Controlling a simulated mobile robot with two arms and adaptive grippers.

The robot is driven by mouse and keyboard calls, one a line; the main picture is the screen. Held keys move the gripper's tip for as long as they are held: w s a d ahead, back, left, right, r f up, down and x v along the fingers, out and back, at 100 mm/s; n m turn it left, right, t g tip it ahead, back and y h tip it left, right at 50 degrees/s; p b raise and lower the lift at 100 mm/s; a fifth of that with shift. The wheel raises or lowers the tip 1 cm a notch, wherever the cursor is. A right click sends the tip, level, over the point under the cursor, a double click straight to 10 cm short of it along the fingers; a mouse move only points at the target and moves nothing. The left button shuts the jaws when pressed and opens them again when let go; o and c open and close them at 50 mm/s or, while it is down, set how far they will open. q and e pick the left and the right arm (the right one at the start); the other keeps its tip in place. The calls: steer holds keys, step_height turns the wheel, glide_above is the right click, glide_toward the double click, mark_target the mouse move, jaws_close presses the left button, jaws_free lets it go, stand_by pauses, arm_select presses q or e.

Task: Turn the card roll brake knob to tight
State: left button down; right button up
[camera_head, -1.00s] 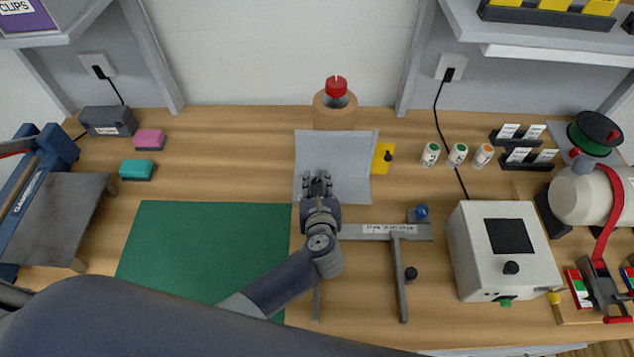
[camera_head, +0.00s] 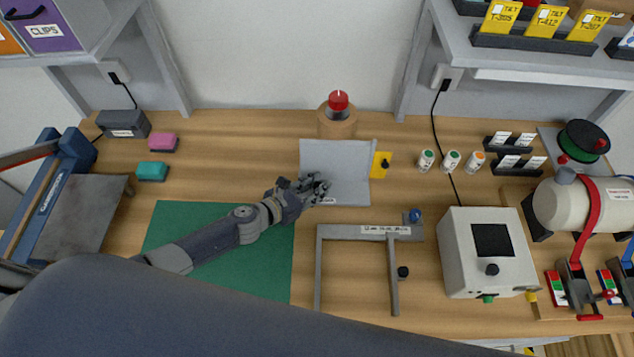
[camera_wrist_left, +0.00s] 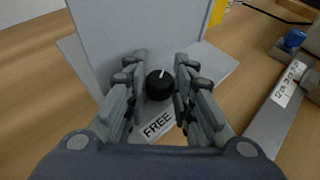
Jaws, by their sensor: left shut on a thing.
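A black knob (camera_wrist_left: 159,85) with a white pointer line sits at the foot of a grey upright plate (camera_wrist_left: 135,35). The pointer points up and slightly right in the left wrist view. A white label reading FREE (camera_wrist_left: 158,125) lies just below the knob. My left gripper (camera_wrist_left: 160,82) has its fingers on both sides of the knob, shut on it. In the head view my left gripper (camera_head: 318,188) is at the front of the grey plate (camera_head: 335,160) and hides the knob. The brown card roll (camera_head: 337,122) with a red top (camera_head: 338,100) stands behind the plate. My right gripper is not in view.
A yellow plate with a small black knob (camera_head: 381,164) is at the grey plate's right edge. A green mat (camera_head: 270,262) is below my arm. A white box (camera_head: 487,252) stands to the right.

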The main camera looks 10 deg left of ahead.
arm_select(q)
steer(key=shift+w+a+f+m+g+h+b, duration=0.1)
steer(key=shift+a+m+g+h+b, duration=0.15)
steer(key=shift+m+h, duration=0.2)
steer(key=shift+w+f+m+g+h+b, duration=0.1)
steer(key=shift+m+g+h, duration=0.25)
steer(key=shift+m+h, duration=0.1)
steer(key=shift+m+g+h+b, duration=0.35)
steer(key=shift+m+g+h, duration=0.05)
steer(key=shift+m, duration=0.1)
steer(key=m+g+h+b, duration=0.2)
steer(key=m+g+b, duration=0.2)
steer(key=b, duration=0.1)
steer(key=shift+w+h+b, duration=0.15)
steer(key=shift+h+b, duration=0.15)
steer(key=shift+h, duration=0.1)
steer(key=shift+r+m+g+b, duration=0.15)
steer(key=shift+m+g+b, duration=0.65)
steer(key=shift+g, duration=0.1)
steer(key=c, duration=1.3)
jaws_free()
steer(key=shift+c, duration=0.2)
steer(key=shift+r+h, duration=0.1)
steer(key=shift+h, duration=0.2)
steer(key=shift+a+r, duration=0.1)
steer(key=shift+a, duration=0.05)
